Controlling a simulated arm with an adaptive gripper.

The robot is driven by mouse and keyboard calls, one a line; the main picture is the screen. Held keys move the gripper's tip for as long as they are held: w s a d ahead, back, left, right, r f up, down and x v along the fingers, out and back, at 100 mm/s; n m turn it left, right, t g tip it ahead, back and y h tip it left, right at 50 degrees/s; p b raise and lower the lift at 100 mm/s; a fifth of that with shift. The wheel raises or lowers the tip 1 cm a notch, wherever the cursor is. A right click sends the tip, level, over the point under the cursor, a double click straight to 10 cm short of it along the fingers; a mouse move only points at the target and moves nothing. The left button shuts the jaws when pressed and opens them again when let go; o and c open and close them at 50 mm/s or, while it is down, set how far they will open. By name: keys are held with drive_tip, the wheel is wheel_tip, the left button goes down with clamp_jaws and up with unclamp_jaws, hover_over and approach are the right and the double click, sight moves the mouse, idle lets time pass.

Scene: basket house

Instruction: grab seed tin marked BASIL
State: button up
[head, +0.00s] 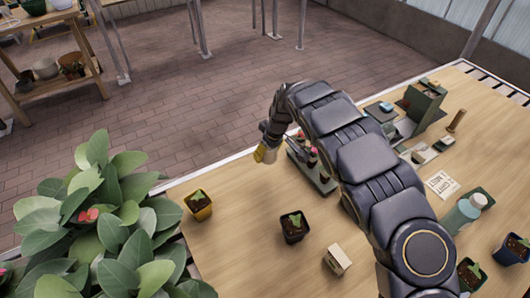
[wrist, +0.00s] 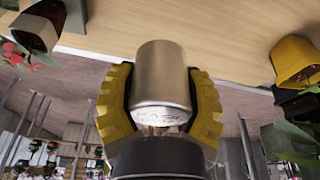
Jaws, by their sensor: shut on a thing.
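A plain silver metal tin (wrist: 162,65) fills the middle of the wrist view. The yellow pads of my gripper (wrist: 160,92) press on it from both sides, so my gripper is shut on it. Faint dark marks show near the tin's lower end in that view, but I cannot read them as BASIL. In the head view my gripper (head: 265,153) is near the table's far left edge, and the tin there is too small and covered to make out well.
The wooden table (head: 240,250) holds a yellow pot (head: 199,206), a black pot (head: 294,228), a small pale box (head: 338,261) and a dark tray (head: 318,178) beside my arm. A teal bottle (head: 462,215) stands at right. A leafy plant (head: 95,225) crowds the left.

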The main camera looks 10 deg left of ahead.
drive_tip(key=s+d+r, duration=0.1)
drive_tip(key=s, duration=0.1)
drive_tip(key=s+d+r, duration=0.1)
drive_tip(key=s, duration=0.2)
drive_tip(key=s+d+r, duration=0.1)
drive_tip(key=s+r, duration=0.1)
drive_tip(key=s, duration=0.1)
drive_tip(key=shift+s+d+r, duration=0.1)
drive_tip(key=shift+s+d, duration=0.05)
drive_tip(key=shift+d, duration=0.25)
